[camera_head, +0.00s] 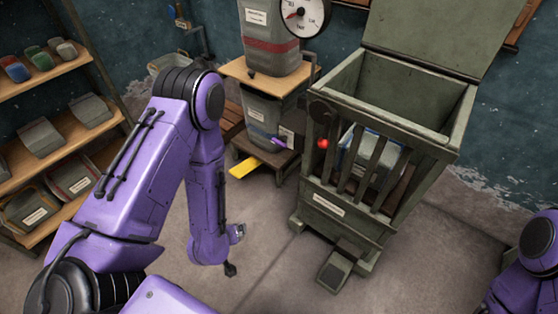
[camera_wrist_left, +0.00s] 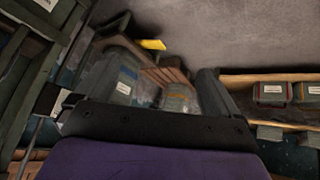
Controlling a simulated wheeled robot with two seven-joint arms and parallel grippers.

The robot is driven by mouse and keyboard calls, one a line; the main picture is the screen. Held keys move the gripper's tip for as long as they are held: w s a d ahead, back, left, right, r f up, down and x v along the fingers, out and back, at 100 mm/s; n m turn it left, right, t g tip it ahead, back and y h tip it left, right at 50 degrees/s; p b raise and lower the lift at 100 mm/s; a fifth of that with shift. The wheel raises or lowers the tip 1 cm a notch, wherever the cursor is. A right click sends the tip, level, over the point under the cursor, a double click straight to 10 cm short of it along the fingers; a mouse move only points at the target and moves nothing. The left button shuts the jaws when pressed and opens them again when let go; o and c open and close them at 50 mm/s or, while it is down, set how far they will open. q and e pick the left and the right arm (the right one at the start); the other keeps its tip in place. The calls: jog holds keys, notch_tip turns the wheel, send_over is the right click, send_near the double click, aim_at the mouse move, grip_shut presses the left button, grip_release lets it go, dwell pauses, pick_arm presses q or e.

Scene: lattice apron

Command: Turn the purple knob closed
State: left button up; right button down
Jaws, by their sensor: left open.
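A small purple handle (camera_head: 279,143), which looks like the purple knob, sticks out from the front of the lower grey bin (camera_head: 262,110) in the head view. Its exact setting is too small to tell. My left arm stands left of it, with the wrist low over the floor in front of the bin. My left gripper is mostly hidden by its own wrist in the head view. In the left wrist view my left gripper (camera_wrist_left: 152,80) has its two fingers spread and nothing between them. The purple handle cannot be made out there. My right gripper is outside both views.
A yellow flat piece (camera_head: 258,160) juts out below the bin; it also shows in the left wrist view (camera_wrist_left: 153,44). A green slatted crate (camera_head: 330,206) with a red knob (camera_head: 323,144) stands right. Shelves (camera_head: 66,124) stand left. The floor between is clear.

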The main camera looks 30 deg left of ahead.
pick_arm(q)
jog(key=w+f+t+b, duration=0.2)
jog(key=w+f+b, duration=0.25)
jog(key=w, duration=0.35)
jog(key=m+t+h+b, duration=0.7)
jog(key=m+t+b, duration=0.2)
jog(key=m, duration=0.1)
send_near(278, 145)
jog(key=b+x, duration=0.1)
jog(key=x, duration=1)
jog(key=shift+r, duration=0.1)
jog(key=c, duration=1)
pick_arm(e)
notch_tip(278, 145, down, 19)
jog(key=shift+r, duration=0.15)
